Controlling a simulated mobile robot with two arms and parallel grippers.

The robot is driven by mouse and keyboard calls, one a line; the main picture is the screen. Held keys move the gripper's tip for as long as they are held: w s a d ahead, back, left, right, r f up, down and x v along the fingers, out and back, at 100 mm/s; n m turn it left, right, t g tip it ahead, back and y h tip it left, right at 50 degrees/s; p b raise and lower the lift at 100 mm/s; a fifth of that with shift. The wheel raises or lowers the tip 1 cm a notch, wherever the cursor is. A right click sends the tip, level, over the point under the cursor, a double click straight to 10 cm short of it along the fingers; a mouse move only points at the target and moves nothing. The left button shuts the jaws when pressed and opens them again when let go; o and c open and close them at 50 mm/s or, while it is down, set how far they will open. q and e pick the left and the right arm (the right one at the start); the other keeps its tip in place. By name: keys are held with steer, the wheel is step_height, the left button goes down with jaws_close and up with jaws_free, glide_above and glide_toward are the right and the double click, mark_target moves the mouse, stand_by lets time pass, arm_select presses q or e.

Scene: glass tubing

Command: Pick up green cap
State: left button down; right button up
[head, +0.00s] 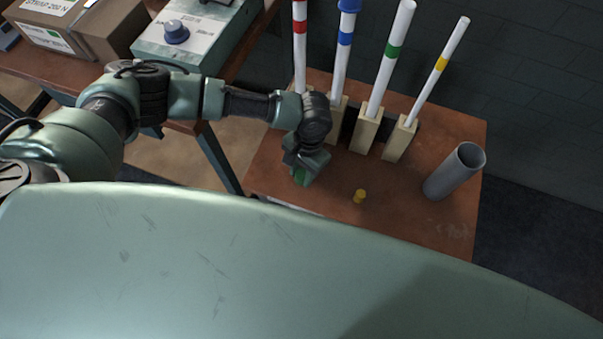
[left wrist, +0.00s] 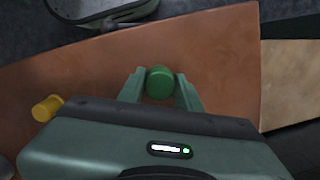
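The green cap (left wrist: 160,82) sits between the two fingers of my left gripper (left wrist: 160,90) in the left wrist view, near their tips. The fingers flank it closely; whether both press on it, and whether it still rests on the table, I cannot tell. In the head view my left gripper (head: 304,172) points down at the left part of the small brown table (head: 410,225), with a bit of the green cap (head: 301,177) showing under it. A white tube with a green band (head: 392,55) stands in a wooden holder behind. My right gripper is not in view.
A yellow cap (head: 360,196) stands right of my left gripper. A grey cylinder (head: 454,171) is at the table's right. Tubes with red (head: 300,28), blue (head: 345,38) and yellow (head: 440,64) bands stand behind; the blue-banded one has a blue cap on top.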

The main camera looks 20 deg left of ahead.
mark_target(302, 173)
arm_select(q)
steer(key=shift+r, duration=0.1)
steer(key=shift+r, duration=0.25)
step_height(302, 173, up, 19)
steer(key=p, duration=0.2)
steer(key=shift+r, duration=0.2)
stand_by(0.4)
